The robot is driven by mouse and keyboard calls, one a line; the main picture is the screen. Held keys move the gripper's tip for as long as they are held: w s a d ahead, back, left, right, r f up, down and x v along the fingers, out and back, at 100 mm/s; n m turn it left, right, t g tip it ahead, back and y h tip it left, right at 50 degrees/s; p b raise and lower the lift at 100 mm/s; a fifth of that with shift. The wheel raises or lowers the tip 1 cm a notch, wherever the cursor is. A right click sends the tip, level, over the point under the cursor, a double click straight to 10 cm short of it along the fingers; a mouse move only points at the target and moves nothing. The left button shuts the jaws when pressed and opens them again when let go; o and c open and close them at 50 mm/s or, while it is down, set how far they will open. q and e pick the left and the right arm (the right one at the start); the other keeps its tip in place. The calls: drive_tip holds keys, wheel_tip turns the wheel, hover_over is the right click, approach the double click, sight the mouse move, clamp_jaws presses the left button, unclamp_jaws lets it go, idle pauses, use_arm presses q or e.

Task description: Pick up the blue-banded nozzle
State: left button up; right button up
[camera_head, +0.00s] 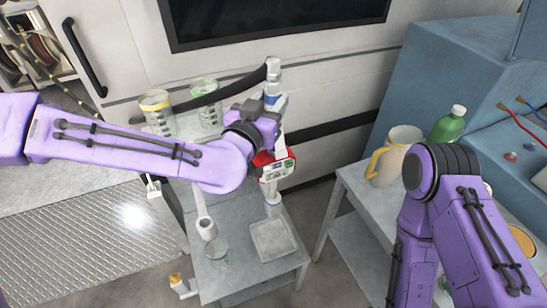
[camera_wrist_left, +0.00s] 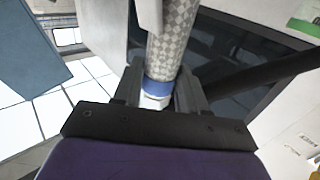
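The blue-banded nozzle (camera_head: 273,68) stands roughly upright at my left gripper (camera_head: 273,100), its metal top rising above the fingers. In the left wrist view, its grey checkered grip (camera_wrist_left: 172,35) and blue band (camera_wrist_left: 158,87) lie between the two dark fingers (camera_wrist_left: 160,90). They sit close on both sides and appear shut on it. A red and white body with a small display (camera_head: 277,168) shows just below the hand; my arm hides how it joins the nozzle. My right arm is at the lower right, its gripper out of view.
A grey table (camera_head: 225,285) below holds a shallow tray (camera_head: 272,240), a paper roll (camera_head: 206,229) and a glass. Two jars (camera_head: 156,110) stand behind my left arm. At right, another table holds a beige jug (camera_head: 400,150) and green bottle (camera_head: 449,124).

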use_arm(q)
clamp_jaws()
idle(1.2)
